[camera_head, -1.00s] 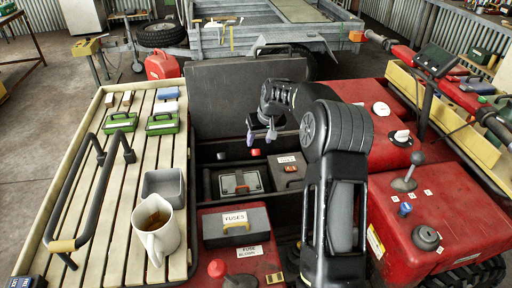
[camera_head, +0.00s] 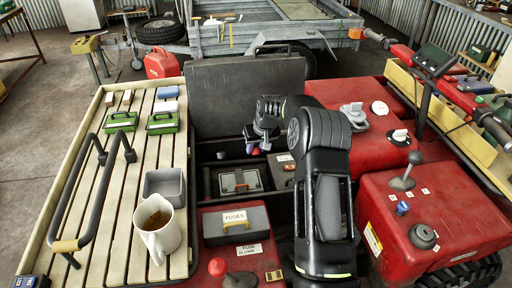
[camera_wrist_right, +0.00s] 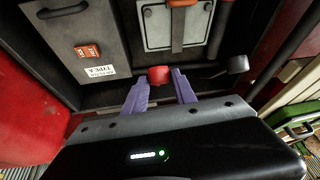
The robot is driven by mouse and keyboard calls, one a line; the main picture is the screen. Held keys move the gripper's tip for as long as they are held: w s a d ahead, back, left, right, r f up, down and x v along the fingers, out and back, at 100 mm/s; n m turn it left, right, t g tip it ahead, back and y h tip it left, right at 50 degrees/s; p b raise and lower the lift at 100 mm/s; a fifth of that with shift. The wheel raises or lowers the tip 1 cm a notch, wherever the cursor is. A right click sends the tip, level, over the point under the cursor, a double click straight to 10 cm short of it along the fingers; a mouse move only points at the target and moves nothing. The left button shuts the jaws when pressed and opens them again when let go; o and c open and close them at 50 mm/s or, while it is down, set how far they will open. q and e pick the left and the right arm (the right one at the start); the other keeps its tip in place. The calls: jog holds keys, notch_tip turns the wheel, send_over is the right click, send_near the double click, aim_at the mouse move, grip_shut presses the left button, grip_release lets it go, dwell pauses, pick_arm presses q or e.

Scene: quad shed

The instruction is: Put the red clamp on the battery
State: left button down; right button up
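The red clamp (camera_wrist_right: 158,75) is a small red block in the open bay, at the bay's far wall in the head view (camera_head: 255,151). My right gripper (camera_wrist_right: 161,82) is open, with its two purple fingers on either side of the red clamp and small gaps showing. Two boxes lie in the bay: a strapped grey-topped box (camera_wrist_right: 154,36) and a dark box labelled TYPE A (camera_wrist_right: 104,36) with an orange-red part. I cannot tell for certain which is the battery. My right arm partly hides the dark box in the head view. My left gripper is not in view.
A black clamp-like piece (camera_wrist_right: 238,64) lies beside the red one. A raised dark lid (camera_head: 240,95) stands behind the bay. A fuse box (camera_head: 236,225) and a red knob (camera_head: 217,267) are in front. A slatted rack (camera_head: 100,215) carries a jug (camera_head: 158,235).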

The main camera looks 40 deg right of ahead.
grip_shut()
dwell(1.0)
